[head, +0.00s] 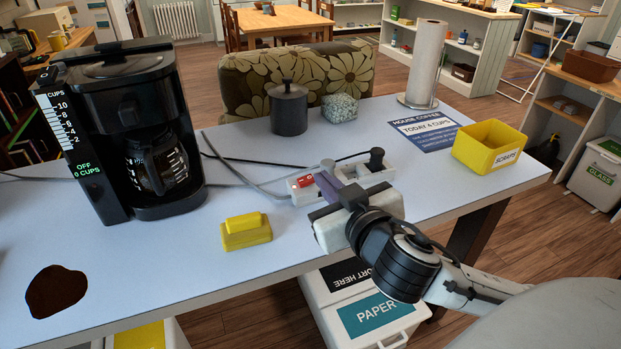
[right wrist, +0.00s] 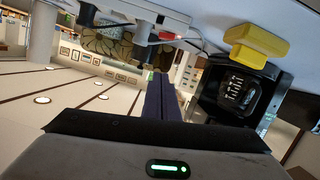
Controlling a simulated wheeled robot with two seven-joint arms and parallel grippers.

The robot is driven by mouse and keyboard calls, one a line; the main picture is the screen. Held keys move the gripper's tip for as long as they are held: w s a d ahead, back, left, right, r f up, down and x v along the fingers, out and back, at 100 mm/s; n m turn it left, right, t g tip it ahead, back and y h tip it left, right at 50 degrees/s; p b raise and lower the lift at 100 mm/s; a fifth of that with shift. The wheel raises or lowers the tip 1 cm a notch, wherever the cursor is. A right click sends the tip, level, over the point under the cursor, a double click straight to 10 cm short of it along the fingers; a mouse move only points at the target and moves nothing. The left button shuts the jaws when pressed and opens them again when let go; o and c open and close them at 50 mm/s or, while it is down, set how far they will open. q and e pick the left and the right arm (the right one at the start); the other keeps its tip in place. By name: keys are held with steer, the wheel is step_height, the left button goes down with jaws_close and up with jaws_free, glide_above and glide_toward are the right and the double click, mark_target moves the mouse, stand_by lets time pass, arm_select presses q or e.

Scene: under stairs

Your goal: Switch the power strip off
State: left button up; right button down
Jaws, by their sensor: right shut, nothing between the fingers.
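The white power strip (head: 374,178) lies on the table, with plugs in it. Its red rocker switch (head: 303,182) is at its left end; whether it is pressed on or off is too small to tell. My right gripper (head: 320,180) is shut and empty. Its fingertips are just right of the switch in the head view and hide part of the strip. In the right wrist view, the fingers (right wrist: 160,82) point toward the strip (right wrist: 130,14) and its red switch (right wrist: 170,36), which looks a little apart from them. My left gripper is not in view.
A coffee maker (head: 122,90) reading "OFF 0 CUPS" stands at left. A yellow butter dish (head: 246,232) sits nearer the front edge. A dark canister (head: 288,112), speckled block (head: 340,108), paper towel roll (head: 427,62) and yellow scraps bin (head: 488,148) stand behind. Cables cross the table.

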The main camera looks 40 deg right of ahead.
steer(key=shift+w+f+b, duration=0.6)
steer(key=shift+w+b, duration=0.5)
steer(key=shift+b, duration=1.5)
glide_above(311, 192)
steer(key=shift+w+a+f+b, duration=0.15)
steer(key=shift+a+f+b, duration=0.05)
steer(key=shift+f+b, duration=0.3)
steer(key=f, duration=0.3)
steer(key=shift+s+d, duration=0.15)
steer(key=shift+s, duration=0.05)
steer(key=shift+f, duration=0.6)
steer(key=shift+b, duration=0.3)
